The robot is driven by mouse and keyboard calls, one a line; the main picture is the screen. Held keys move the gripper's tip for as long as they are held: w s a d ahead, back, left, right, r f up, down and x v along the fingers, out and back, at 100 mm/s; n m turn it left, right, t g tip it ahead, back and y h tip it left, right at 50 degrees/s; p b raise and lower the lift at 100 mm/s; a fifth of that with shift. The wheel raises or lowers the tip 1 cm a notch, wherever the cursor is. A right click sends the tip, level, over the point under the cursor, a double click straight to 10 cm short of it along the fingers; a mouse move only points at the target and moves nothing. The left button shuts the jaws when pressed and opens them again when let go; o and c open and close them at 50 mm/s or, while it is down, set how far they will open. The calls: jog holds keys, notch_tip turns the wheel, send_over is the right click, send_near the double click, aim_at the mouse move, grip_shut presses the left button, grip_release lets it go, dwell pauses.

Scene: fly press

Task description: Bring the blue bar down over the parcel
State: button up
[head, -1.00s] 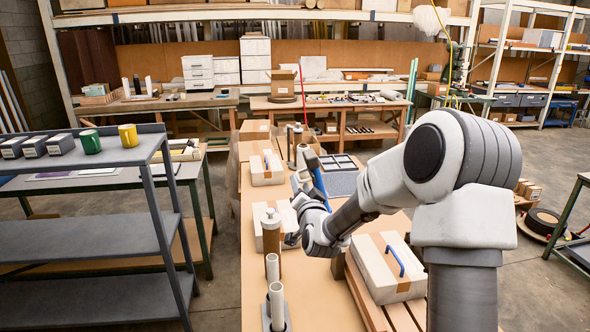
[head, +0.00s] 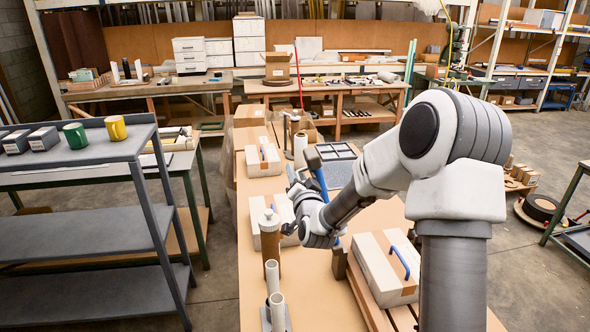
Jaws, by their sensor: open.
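The blue bar (head: 320,181), with a dark knob at its top end, stands nearly upright, leaning slightly left. Its middle is hidden behind my arm, and a short blue piece shows lower down, by a dark block at the parcel's left edge. The parcel (head: 373,268) is a white box with brown tape and a blue handle, lying right of the bar's lower end. My gripper (head: 295,190) is open, just left of the bar's upper part; its fingers are small and partly hidden, and I cannot tell whether they touch the bar.
A brown bottle (head: 270,237) and white tubes (head: 277,309) stand on the bench left of the parcel. A second taped box (head: 263,161) and a gridded tray (head: 340,151) lie farther back. A grey shelf (head: 90,155) with mugs stands at left, across a floor gap.

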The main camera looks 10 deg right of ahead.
jog(key=shift+w, duration=0.2)
jog(key=c, duration=0.7)
jog(key=shift+r, duration=0.1)
grip_shut()
